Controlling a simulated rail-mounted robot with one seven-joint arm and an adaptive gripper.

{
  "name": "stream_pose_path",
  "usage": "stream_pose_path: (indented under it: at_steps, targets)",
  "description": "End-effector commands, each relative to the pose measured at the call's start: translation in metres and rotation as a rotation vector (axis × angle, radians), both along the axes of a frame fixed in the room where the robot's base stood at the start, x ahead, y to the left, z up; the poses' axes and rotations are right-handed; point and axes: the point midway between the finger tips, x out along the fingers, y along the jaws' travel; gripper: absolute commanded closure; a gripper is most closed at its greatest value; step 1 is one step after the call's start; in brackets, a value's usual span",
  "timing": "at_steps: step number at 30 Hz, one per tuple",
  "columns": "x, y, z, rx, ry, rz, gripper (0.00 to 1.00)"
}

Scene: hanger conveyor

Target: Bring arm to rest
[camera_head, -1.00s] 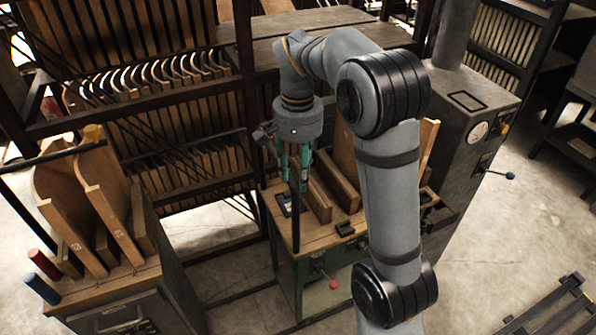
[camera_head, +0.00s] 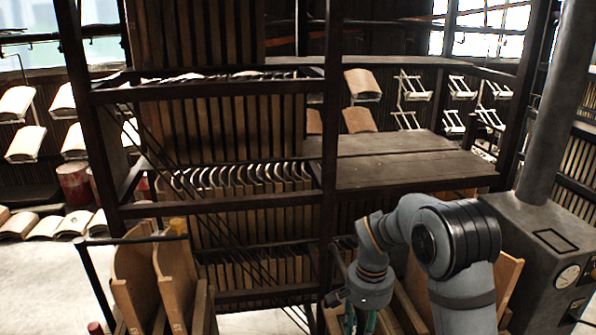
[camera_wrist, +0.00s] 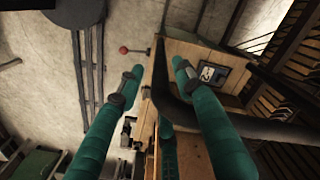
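My gripper (camera_head: 361,318) is at the bottom of the head view, pointing down, with its fingertips cut off by the frame edge. In the wrist view my gripper (camera_wrist: 156,72) shows green fingers standing apart with nothing held between them. A wooden-topped workbench (camera_wrist: 192,48) with a small dark framed panel (camera_wrist: 211,73) lies beyond the fingers. A red-knobbed lever (camera_wrist: 125,50) sticks out from the bench's side. My arm is bent, coming up from the bottom right of the head view.
A dark rack (camera_head: 225,205) with rows of curved wooden pieces stands behind. A grey machine (camera_head: 545,235) with gauges is at right. Wooden boards (camera_head: 172,280) stand at lower left. Shelves with pale curved panels (camera_head: 25,143) line the back. Pale floor is open at left.

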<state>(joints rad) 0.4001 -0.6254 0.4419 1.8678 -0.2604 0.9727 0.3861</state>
Motion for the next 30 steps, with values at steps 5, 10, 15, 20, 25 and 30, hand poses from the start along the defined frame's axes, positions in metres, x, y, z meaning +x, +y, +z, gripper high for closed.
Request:
stream_pose_path:
  at_steps: [5,10,15,20,25,30]
  targets:
    - [0.000,0.000,-0.017,0.001,0.000,-0.002,0.64]
    - [-0.001,-0.001,-0.016,0.000,-0.001,-0.017,0.64]
    - [-0.001,-0.001,-0.016,0.000,-0.001,-0.019,0.64]
    - [-0.002,0.000,-0.016,0.000,0.001,-0.017,0.64]
    - [-0.010,0.008,-0.014,0.000,0.021,-0.007,0.64]
    - [-0.030,0.026,-0.010,0.000,0.070,0.016,0.64]
